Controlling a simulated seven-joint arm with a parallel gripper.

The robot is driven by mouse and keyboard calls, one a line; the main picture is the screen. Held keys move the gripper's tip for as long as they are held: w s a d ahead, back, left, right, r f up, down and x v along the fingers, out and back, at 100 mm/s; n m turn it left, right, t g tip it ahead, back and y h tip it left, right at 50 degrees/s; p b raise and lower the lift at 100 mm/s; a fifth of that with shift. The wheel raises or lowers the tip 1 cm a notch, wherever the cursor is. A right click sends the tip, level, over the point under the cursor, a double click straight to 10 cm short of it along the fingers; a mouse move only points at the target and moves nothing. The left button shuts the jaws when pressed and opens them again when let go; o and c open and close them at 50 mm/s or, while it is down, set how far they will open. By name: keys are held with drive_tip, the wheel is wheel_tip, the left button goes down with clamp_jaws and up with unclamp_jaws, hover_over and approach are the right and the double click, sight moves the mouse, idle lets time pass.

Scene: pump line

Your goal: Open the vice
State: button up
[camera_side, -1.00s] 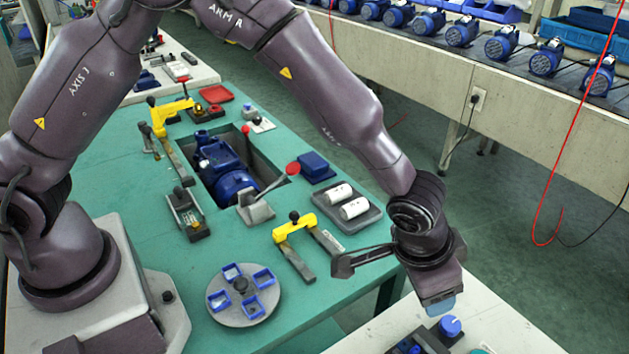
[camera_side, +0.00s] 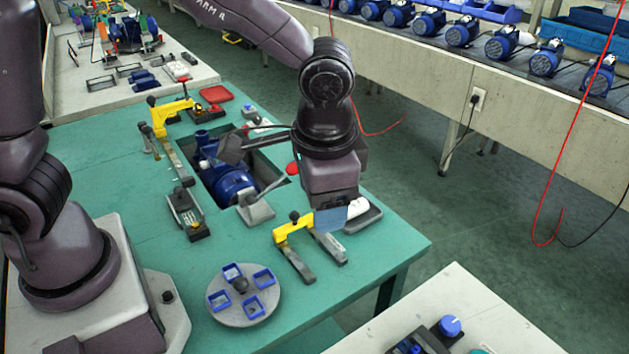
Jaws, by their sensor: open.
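A small grey device with a dark handle and rails, which looks like the vice (camera_side: 187,213), sits on the green table left of the sunken bay. Its jaw gap is too small to make out. My gripper (camera_side: 330,219) points down over the right part of the table, well to the right of the vice. It is open, with nothing seen in it. It partly covers the grey tray (camera_side: 364,219) with white cylinders. A dark side bracket (camera_side: 232,148) on my wrist reaches left over the bay.
A blue pump (camera_side: 232,184) lies in the bay, beside a grey lever clamp (camera_side: 256,208). A round plate (camera_side: 232,312) holds blue cups.

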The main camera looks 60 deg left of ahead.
drive_tip(key=shift+s+a+r+n, duration=0.15)
drive_tip(key=shift+a+r, duration=0.05)
drive_tip(key=shift+r, duration=0.25)
drive_tip(key=shift+s+a+r+n, duration=0.15)
drive_tip(key=shift+a+r, duration=0.05)
drive_tip(key=shift+r, duration=0.25)
